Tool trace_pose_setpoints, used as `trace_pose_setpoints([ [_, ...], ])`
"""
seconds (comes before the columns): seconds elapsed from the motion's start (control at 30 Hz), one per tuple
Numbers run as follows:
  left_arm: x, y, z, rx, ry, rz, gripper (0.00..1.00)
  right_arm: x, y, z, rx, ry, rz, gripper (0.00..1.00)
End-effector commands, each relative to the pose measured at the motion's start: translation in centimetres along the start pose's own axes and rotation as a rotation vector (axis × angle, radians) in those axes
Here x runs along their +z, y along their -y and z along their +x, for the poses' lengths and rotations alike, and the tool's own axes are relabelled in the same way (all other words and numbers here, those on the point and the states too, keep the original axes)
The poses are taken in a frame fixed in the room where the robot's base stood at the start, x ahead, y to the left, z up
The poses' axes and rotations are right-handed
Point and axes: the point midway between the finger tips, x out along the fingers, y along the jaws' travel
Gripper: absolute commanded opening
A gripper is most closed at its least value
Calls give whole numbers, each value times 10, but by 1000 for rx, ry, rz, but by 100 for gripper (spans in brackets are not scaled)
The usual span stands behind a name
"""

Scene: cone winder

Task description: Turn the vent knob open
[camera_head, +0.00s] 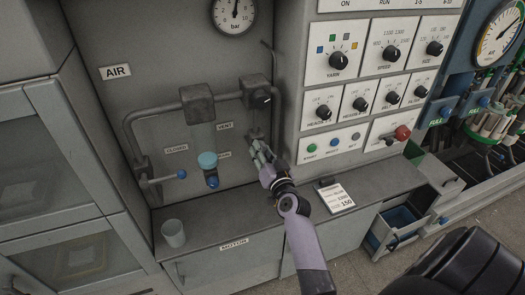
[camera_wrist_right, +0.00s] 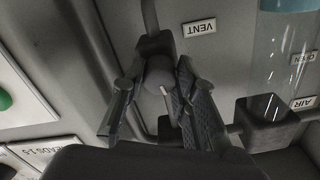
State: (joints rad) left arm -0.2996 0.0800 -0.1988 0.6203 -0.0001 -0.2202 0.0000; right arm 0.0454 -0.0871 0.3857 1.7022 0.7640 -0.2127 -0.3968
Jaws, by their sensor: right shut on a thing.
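The vent knob (camera_wrist_right: 158,76) is a grey rounded knob with a pale pointer line, seen in the wrist view beside the VENT label (camera_wrist_right: 198,27). My right gripper (camera_wrist_right: 160,88) has one finger on each side of it and is shut on it. In the head view my right gripper (camera_head: 258,150) reaches up to the back panel, just right of the VENT label (camera_head: 225,126), and mostly hides the knob. My left gripper is not in view.
A blue-handled lever (camera_head: 182,174) by the CLOSED label and a glass bowl (camera_head: 207,160) sit left of the gripper. A cup (camera_head: 173,233) and a white card (camera_head: 336,197) rest on the ledge. The control panel (camera_head: 345,88) juts out at right.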

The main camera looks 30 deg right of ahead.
Motion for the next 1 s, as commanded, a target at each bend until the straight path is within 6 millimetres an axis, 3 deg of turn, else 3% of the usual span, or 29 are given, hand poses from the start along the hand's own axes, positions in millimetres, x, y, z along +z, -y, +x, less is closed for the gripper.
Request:
trace_pose_setpoints([
  [0.6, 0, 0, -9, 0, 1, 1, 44, 0, 1, 0, 0, 2, 571, 0],
  [1.0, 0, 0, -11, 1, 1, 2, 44, 0, 1, 0, 1, 2, 801, 0],
])
